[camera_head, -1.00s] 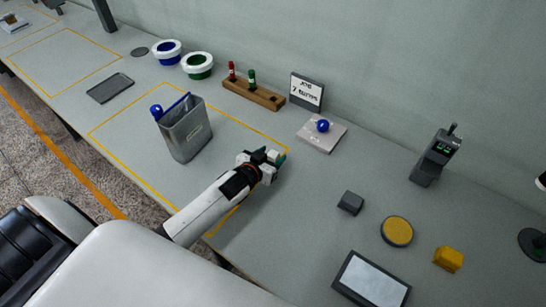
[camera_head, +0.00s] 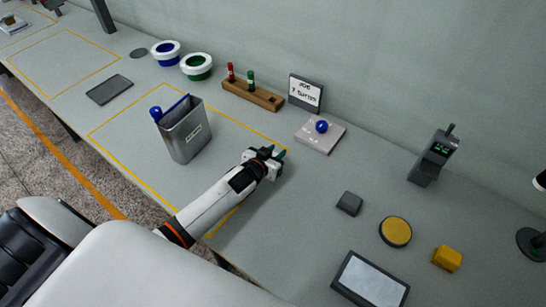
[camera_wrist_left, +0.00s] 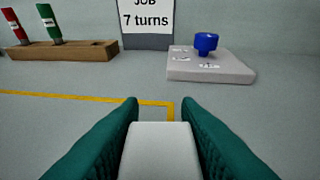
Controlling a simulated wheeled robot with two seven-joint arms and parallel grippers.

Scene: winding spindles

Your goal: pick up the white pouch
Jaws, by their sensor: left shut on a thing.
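The white pouch (camera_wrist_left: 156,150) shows in the left wrist view as a pale block between the two green fingers of my left gripper (camera_wrist_left: 160,103), which is shut on it. In the head view my left gripper (camera_head: 275,154) is over the bench near the right corner of the yellow outline. The pouch is hidden there by the gripper. I cannot tell whether the pouch touches the bench. My right gripper is not in view.
A grey metal bin (camera_head: 186,130) stands left of the gripper. Beyond are a wooden rack (camera_head: 253,95), a job sign (camera_head: 305,92) reading 7 turns, and a pale plate (camera_head: 320,138) with a blue knob. Bench right of the gripper is partly clear.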

